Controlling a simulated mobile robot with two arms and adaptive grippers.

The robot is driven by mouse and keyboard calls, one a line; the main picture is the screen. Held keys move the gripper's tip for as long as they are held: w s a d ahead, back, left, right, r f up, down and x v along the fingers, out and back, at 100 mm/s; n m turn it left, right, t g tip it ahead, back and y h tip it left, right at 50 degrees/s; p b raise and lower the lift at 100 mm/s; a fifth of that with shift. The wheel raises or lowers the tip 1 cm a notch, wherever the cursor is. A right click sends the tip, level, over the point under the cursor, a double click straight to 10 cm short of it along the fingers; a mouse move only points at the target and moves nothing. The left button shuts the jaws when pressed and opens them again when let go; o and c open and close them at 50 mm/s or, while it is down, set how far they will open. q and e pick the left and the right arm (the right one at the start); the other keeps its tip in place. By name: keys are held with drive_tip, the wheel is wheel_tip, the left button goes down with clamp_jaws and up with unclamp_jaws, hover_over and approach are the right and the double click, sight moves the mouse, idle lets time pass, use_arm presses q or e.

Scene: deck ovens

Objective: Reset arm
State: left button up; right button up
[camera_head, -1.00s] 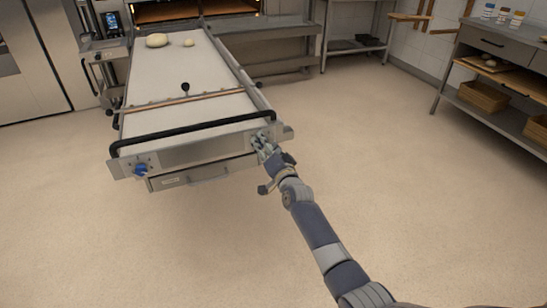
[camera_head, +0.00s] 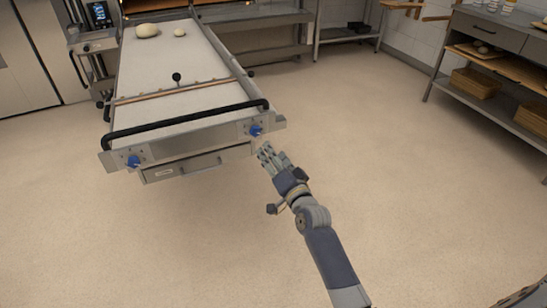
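My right arm reaches in from the lower right, and its gripper (camera_head: 272,165) is just off the front right corner of the loader table (camera_head: 170,70). Its grey fingers are stretched out and its thumb stands apart, with nothing held. A gap shows between the fingers and the table's front panel. The panel carries a blue knob on the right (camera_head: 256,130) and a second blue knob on the left (camera_head: 134,161). My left gripper is out of view.
A black handlebar (camera_head: 190,125) spans the table's front above a drawer (camera_head: 195,167). Two dough pieces, a larger one (camera_head: 147,31) and a smaller one (camera_head: 179,33), lie at the far end. Open floor (camera_head: 400,190) lies to the right, before a shelved bench (camera_head: 480,100).

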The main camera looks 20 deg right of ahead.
idle(0.3)
